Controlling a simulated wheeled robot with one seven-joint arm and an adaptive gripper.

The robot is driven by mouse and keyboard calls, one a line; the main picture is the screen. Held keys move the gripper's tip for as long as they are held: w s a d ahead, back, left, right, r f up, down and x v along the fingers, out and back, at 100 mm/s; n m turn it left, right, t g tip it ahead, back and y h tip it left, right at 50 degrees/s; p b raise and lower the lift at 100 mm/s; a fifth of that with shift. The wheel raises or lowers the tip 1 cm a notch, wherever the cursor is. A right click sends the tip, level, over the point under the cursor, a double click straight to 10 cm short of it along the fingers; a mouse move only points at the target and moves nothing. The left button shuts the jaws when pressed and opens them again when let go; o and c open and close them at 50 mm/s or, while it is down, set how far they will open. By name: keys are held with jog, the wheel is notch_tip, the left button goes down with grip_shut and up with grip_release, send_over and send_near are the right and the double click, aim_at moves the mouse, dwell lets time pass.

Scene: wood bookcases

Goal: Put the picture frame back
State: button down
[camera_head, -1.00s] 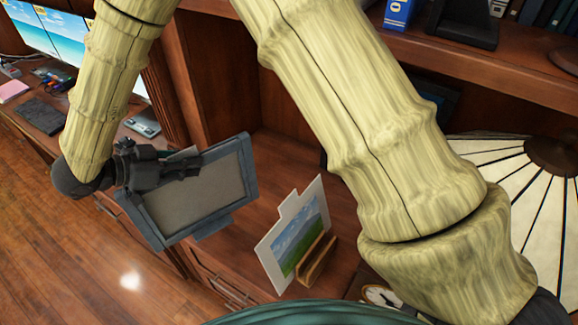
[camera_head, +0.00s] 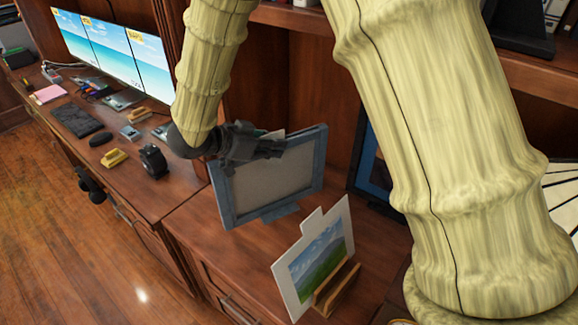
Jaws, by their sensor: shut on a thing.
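A blue-grey picture frame (camera_head: 228,205) with a beige panel is upright over the wooden cabinet top (camera_head: 200,225), left of the middle in the head view. My gripper (camera_head: 268,148) is shut on the frame's upper edge, with its fingers over the upper part of the panel. A small foot sticks out at the frame's lower edge; I cannot tell whether it touches the cabinet top. The fingertips' far side is hidden behind the frame.
A landscape picture (camera_head: 318,258) on a small wooden stand (camera_head: 337,290) is close in front of the held frame. A dark-edged blue frame (camera_head: 369,165) leans behind, partly hidden by my arm. A desk with monitors (camera_head: 105,55) and several small items lies left.

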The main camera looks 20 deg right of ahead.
jog(key=w+d+p, duration=0.2)
jog(key=w+d, duration=0.3)
jog(key=d, duration=0.3)
jog(key=w+d+p, duration=0.3)
jog(key=w+d, duration=0.1)
jog(key=d, duration=0.4)
notch_tip(320, 180, down, 7)
jog(key=p, duration=0.2)
jog(key=shift+w+d+p, duration=0.15)
jog(key=shift+w+p, duration=0.15)
jog(key=shift+p, duration=0.1)
dwell(0.3)
jog(key=c, duration=1.4)
grip_release()
jog(key=shift+o, duration=0.2)
jog(key=shift+f, duration=0.1)
jog(key=b+v, duration=0.3)
jog(key=v, duration=0.9)
